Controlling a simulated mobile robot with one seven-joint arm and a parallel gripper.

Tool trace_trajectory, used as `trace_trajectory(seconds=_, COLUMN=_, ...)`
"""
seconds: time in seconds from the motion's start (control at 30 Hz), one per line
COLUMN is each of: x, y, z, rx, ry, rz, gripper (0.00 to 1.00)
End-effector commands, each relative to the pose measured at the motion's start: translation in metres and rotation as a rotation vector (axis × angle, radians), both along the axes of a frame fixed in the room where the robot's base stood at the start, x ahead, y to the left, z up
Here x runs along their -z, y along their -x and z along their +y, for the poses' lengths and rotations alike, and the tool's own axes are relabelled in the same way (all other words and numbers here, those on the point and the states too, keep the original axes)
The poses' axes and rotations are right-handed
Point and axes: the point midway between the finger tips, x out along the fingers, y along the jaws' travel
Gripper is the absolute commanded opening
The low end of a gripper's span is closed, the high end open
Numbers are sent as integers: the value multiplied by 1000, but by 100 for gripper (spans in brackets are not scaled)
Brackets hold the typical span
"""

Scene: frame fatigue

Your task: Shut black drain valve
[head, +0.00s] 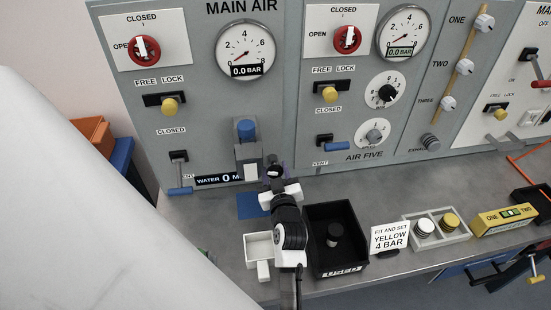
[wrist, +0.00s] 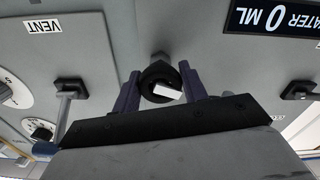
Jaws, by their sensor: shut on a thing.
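The black drain valve (wrist: 157,73) is a round dark knob with a white mark, under the panel in the wrist view. My gripper (wrist: 160,90) has its purple fingers on either side of it, shut on the knob. In the head view my gripper (head: 275,172) reaches up to the lower panel, right of the water display (head: 218,180). There my own wrist and hand mostly hide the valve. I cannot tell from the white mark whether the valve is open or shut.
A blue-capped filter unit (head: 246,148) stands just left of my gripper. Blue vent levers (head: 180,190) stick out on both sides. A black bin (head: 318,262) holding a dark part, a small white tray (head: 258,246) and a sign (head: 390,238) stand on the bench close by.

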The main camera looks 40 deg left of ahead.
Motion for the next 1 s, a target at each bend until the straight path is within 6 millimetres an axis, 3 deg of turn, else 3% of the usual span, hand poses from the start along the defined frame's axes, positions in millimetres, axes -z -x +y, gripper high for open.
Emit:
trace_trajectory(seconds=0.33, x=0, y=0, z=0, rx=0, ry=-99, rz=114, gripper=20)
trace_trajectory(seconds=0.87, x=-1, y=0, z=0, rx=0, ry=-116, rz=133, gripper=20)
trace_trajectory(seconds=0.9, x=-1, y=0, z=0, rx=0, ry=-116, rz=133, gripper=48)
trace_trajectory(seconds=1.0, x=-1, y=0, z=0, rx=0, ry=-115, rz=133, gripper=61)
